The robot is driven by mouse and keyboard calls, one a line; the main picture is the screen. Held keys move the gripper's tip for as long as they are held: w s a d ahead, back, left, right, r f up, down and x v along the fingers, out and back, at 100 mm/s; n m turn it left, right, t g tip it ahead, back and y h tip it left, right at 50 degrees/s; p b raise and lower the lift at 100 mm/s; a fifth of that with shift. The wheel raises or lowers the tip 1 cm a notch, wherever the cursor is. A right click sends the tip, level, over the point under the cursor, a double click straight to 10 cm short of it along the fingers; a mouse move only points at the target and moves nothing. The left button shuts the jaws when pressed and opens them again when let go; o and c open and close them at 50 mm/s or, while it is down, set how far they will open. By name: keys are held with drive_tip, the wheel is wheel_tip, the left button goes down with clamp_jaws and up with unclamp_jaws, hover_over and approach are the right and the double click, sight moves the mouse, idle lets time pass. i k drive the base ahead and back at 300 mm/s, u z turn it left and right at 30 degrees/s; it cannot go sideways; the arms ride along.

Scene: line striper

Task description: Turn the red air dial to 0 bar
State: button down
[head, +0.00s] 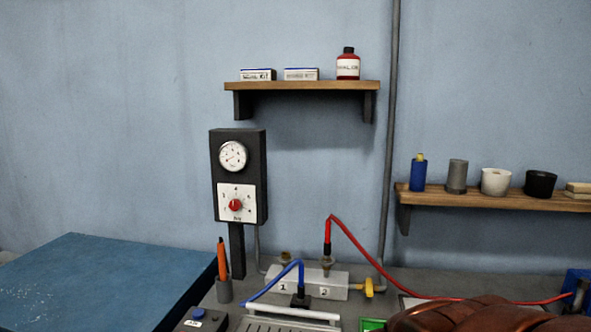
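The red air dial (235,205) is a small round knob on a white square scale plate (247,189) with numbers around it. The plate is on the lower front of a black upright box (257,170) on a post. The number the knob points to is too small to tell for sure. A round white pressure gauge (233,156) is above the dial; its needle cannot be read clearly. Nothing touches or covers the dial. My gripper is not in view.
A large brown-red shape (470,314) covers the bottom right. Air in front of the dial looks clear.

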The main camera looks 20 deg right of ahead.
sight(235, 204)
drive_tip(key=u, duration=0.35)
drive_tip(key=k, duration=0.5)
drive_tip(key=u, duration=1)
drive_tip(key=i, duration=1.05)
drive_tip(key=z, duration=0.6)
